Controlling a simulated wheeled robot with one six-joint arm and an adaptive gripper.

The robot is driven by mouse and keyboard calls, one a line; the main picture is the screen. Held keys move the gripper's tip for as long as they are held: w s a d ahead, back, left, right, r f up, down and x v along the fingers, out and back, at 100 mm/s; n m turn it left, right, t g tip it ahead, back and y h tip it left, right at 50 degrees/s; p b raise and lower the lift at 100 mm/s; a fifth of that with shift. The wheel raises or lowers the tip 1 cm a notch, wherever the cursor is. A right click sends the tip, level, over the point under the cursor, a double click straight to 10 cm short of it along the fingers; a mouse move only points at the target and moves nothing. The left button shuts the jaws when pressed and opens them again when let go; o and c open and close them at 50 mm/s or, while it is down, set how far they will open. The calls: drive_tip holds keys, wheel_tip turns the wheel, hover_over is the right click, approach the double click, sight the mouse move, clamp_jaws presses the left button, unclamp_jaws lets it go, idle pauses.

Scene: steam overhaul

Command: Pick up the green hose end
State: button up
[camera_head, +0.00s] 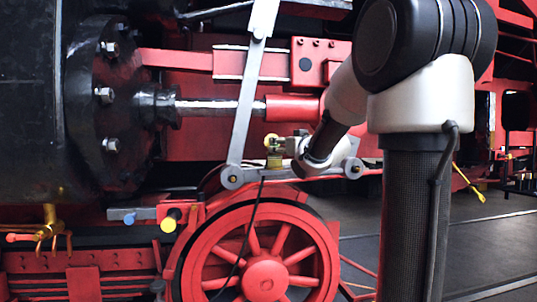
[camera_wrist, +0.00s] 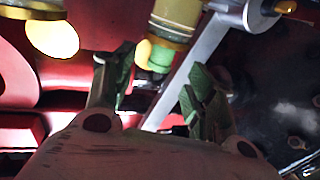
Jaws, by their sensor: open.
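In the wrist view a short green piece (camera_wrist: 162,57) sits at the end of a yellow cylinder (camera_wrist: 176,22). I take it for the green hose end, though no hose shows clearly. My gripper (camera_wrist: 160,68) is open, its two green-tipped fingers standing apart, with the green piece in line with the gap between them. Nothing is held. I cannot tell how far the piece is from the fingertips. In the head view a small brass fitting with a yellow-green part (camera_head: 274,161) shows beside my wrist.
A grey rod (camera_head: 247,105) slants down to a pivot above the red wheel (camera_head: 264,278). The black cylinder cover (camera_head: 100,105) is at left. A yellow-ended knob (camera_head: 169,222) and a blue-ended one (camera_head: 129,219) stick out below. Open floor (camera_head: 480,240) lies right.

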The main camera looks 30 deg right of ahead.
drive_tip(key=w, duration=0.6)
drive_tip(key=shift+w+r, duration=0.1)
drive_tip(key=shift+r, duration=0.1)
clamp_jaws()
